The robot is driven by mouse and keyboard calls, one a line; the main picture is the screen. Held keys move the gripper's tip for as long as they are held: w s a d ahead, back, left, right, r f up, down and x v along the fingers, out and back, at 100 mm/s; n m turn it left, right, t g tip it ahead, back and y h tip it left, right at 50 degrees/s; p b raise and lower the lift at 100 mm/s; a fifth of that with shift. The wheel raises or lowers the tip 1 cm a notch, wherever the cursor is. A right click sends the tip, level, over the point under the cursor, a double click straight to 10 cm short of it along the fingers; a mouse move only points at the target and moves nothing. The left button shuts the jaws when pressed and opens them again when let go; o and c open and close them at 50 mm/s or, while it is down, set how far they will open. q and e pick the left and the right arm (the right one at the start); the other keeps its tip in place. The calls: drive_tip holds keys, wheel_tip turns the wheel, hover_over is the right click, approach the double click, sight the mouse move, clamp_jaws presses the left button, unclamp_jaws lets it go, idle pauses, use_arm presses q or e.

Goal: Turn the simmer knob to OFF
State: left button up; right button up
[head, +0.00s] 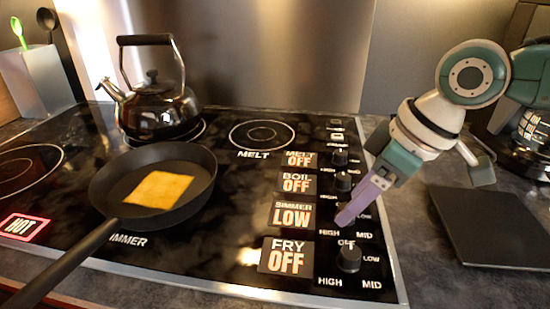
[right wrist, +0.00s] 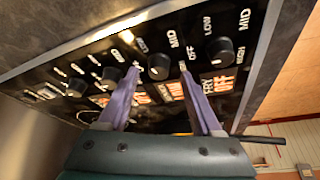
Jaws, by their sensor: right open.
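The simmer knob (right wrist: 159,67) is a round black knob in the right wrist view, lying between the two fingertips as seen there. In the head view it is mostly hidden behind my right gripper (head: 347,212). The simmer display (head: 292,215) beside it reads LOW. My right gripper has purple fingers, spread apart with nothing held, reaching down to the knob row; it also shows in the right wrist view (right wrist: 160,72). I cannot tell whether the fingers touch the knob. My left gripper is not in view.
The fry knob (head: 349,257) is in front of the simmer knob, and the boil knob (head: 343,181) and melt knob (head: 340,157) are behind it. A pan (head: 205,190) with a yellow slice and a kettle (head: 160,112) stand left. A dark slab (head: 490,230) lies right.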

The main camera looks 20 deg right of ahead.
drive_tip(key=shift+x, duration=0.85)
drive_tip(key=shift+d, duration=0.1)
clamp_jaws()
